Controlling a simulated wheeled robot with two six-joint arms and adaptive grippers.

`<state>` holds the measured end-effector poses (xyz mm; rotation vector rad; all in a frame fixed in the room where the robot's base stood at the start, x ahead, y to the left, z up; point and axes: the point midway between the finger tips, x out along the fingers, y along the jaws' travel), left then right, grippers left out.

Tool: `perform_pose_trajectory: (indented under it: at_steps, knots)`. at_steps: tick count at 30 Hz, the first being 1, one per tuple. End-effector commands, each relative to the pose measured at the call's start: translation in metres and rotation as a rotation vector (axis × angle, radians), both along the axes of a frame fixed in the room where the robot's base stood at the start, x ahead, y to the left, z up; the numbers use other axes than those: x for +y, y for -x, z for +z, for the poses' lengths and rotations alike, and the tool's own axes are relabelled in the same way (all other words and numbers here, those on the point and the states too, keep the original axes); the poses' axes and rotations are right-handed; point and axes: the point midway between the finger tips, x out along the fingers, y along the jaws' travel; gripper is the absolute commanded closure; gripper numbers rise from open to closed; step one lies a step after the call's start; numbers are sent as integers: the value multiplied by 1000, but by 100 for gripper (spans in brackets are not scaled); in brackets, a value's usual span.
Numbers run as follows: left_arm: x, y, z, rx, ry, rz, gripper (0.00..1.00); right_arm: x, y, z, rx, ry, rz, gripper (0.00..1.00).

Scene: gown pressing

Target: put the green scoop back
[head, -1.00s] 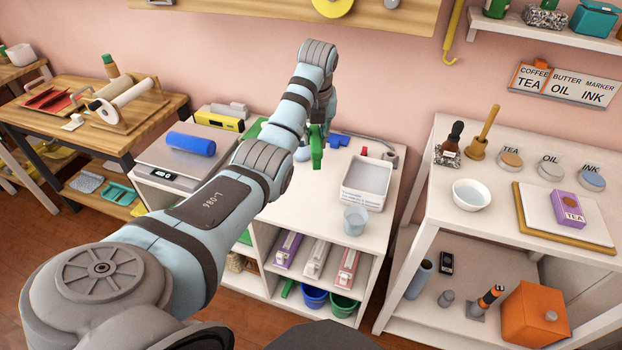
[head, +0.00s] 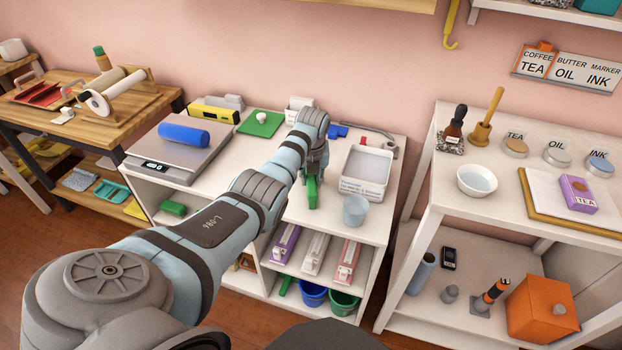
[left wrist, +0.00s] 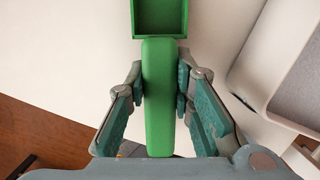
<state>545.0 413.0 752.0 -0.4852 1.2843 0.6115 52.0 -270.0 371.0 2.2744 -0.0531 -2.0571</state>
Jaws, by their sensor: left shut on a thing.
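My left gripper (head: 314,170) is over the white bench (head: 240,170), in front of its back part. It is shut on the green scoop (head: 311,192), which hangs from it in the head view. In the left wrist view the green handle (left wrist: 158,100) lies between the two fingers (left wrist: 160,82), with the scoop's square, open bowl (left wrist: 159,16) at the top edge. The bowl looks empty. Whether the scoop touches the bench top is unclear. My right gripper is not in view.
A white tray with grey contents (head: 366,167) and a clear cup (head: 355,210) stand right of the scoop. A green mat (head: 261,124) lies behind, to the left. A scale (head: 160,160) with a blue roll (head: 184,135) is at left. Boxes and buckets fill the shelf below.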

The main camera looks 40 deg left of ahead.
Motion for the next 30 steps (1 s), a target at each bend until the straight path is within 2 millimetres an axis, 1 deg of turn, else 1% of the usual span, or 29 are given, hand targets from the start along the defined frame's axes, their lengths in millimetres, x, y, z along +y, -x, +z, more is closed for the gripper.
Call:
perform_pose_trajectory:
  at_steps: [2, 3, 5, 6, 14, 17, 20, 26, 30]
  knots:
    - [0, 0, -3, 0, 0, 0, 100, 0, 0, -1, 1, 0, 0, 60]
    - [0, 0, -3, 0, 0, 0, 75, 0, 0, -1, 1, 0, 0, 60]
    - [0, 0, -2, 0, 0, 0, 66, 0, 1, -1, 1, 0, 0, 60]
    - [0, 0, -2, 0, 0, 0, 59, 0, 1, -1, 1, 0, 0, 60]
    - [0, 0, -2, 0, 0, 0, 58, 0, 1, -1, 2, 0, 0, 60]
    - [0, 0, 2, 0, 0, 0, 58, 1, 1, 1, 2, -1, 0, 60]
    - [-1, 1, 15, -1, 0, 0, 58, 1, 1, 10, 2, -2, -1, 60]
    - [-8, 9, 64, -3, -1, -1, 58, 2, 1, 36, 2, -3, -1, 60]
    - [-14, 15, 98, -4, -1, 0, 58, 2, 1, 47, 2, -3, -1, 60]
